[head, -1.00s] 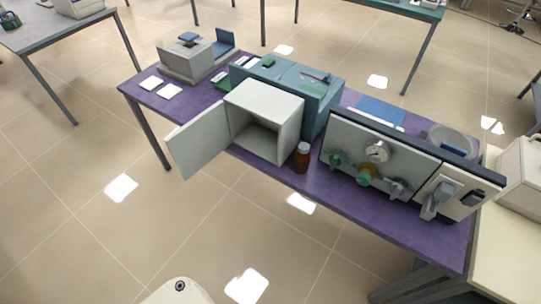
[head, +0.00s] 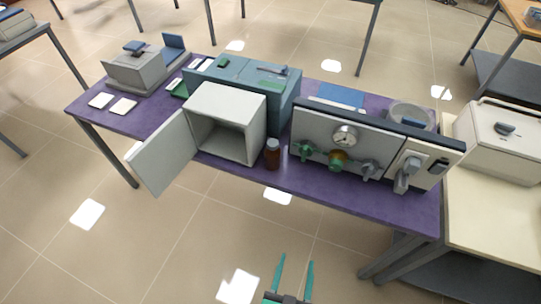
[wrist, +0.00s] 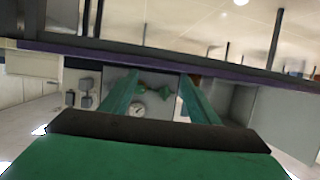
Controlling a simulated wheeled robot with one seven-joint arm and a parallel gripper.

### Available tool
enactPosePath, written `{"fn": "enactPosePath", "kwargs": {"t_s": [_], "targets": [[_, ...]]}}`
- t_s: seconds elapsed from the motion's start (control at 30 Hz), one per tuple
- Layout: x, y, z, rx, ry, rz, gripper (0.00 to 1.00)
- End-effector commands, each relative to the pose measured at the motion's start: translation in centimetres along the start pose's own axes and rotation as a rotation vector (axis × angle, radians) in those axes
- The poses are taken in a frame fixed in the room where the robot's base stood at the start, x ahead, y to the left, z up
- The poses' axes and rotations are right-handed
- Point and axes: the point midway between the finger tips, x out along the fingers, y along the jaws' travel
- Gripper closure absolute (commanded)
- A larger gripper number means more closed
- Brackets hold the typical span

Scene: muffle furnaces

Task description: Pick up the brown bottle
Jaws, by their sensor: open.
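The brown bottle (head: 272,155) stands upright on the purple table (head: 330,192), with a pale cap. It is between the open white furnace box and the panel with the gauge, near the table's front edge. My gripper (head: 296,262) shows at the bottom of the head view, open and empty, with two green fingers. It is in front of the table and well apart from the bottle. In the wrist view my gripper (wrist: 155,85) is also open. The table and panel appear upside down there, and I cannot make out the bottle clearly.
The furnace box (head: 227,105) has its door (head: 163,155) swung open past the table's front edge. The gauge panel (head: 362,145) stands close to the bottle's right. A cream cabinet (head: 495,140) is at the right. The floor in front is clear.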

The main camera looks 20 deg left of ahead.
Motion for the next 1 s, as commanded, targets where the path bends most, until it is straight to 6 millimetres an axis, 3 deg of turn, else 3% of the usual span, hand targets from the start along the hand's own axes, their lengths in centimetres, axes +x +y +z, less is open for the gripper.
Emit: {"fn": "enactPosePath", "kwargs": {"t_s": [0.03, 0.27, 0.5, 0.63, 0.8, 1.0], "targets": [[2.1, -0.3, -0.5, -0.005, 0.001, -0.017, 0.45], [9.8, -2.6, -2.5, -0.027, -0.034, -0.110, 0.45], [16.9, -6.2, -6.7, -0.067, -0.060, -0.235, 0.45], [19.7, -8.4, -9.5, -0.096, -0.070, -0.306, 0.45], [21.8, -10.7, -12.2, -0.127, -0.077, -0.376, 0.45], [23.0, -11.8, -13.3, -0.142, -0.082, -0.408, 0.45]]}}
